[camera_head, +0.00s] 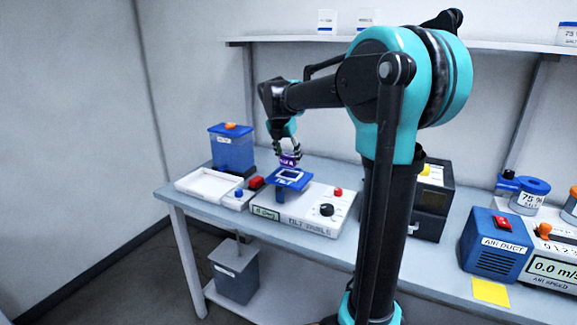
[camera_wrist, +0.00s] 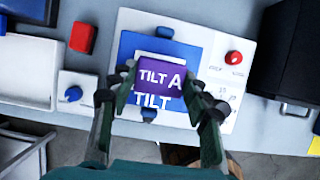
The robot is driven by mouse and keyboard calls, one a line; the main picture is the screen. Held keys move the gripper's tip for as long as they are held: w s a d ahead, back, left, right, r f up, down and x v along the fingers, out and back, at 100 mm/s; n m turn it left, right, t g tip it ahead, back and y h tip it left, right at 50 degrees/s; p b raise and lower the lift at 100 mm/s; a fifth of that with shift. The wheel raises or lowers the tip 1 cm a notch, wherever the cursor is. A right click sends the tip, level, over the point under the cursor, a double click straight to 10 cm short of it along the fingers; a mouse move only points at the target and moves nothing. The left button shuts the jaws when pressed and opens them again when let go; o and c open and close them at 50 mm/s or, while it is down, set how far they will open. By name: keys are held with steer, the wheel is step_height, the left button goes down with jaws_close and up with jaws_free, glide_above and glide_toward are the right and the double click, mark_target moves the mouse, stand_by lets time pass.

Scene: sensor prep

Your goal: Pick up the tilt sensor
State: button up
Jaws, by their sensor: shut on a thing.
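The tilt sensor (camera_wrist: 162,83) is a small purple block with the white label "TILT A", held between the two fingers of my gripper (camera_wrist: 160,103) in the wrist view. In the head view the purple sensor (camera_head: 288,159) is at the fingertips of my gripper (camera_head: 287,150), just above a blue platform. That blue platform (camera_head: 301,186) has a white centre and is on a white device marked "TILT ANGLE" (camera_head: 292,215). I cannot tell from the wrist view how large the gap between sensor and platform is.
A white tray (camera_head: 196,190) and a small box with a blue knob (camera_head: 237,195) are left of the device. A blue container (camera_head: 232,152) stands behind them. A black box (camera_head: 431,212) is to the right. The blue "AIR DUCT" unit (camera_head: 493,245) is farther right.

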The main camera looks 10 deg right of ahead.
mark_target(289, 156)
step_height(289, 156, up, 16)
steer(key=shift+f, duration=0.25)
